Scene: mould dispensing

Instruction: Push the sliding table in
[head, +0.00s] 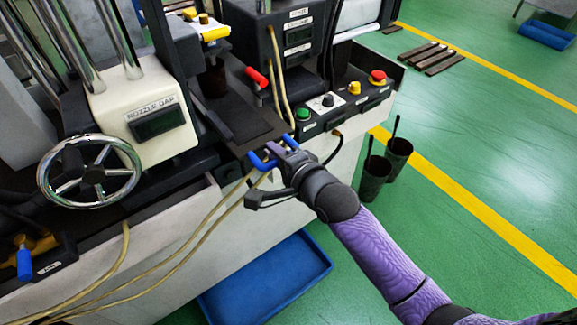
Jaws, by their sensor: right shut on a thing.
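The sliding table (238,126) is a dark flat plate on the machine, left of the button panel. A blue handle (262,161) is at its front edge. My right gripper (278,158) is shut on the blue handle, its arm reaching in from the lower right. The fingers hide part of the handle. My left gripper is out of view.
A control panel (338,108) with green, yellow and red buttons is just right of the handle. A chrome handwheel (90,171) is at the left. Loose hoses (190,237) hang across the machine front. A blue tray (268,283) lies on the floor below.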

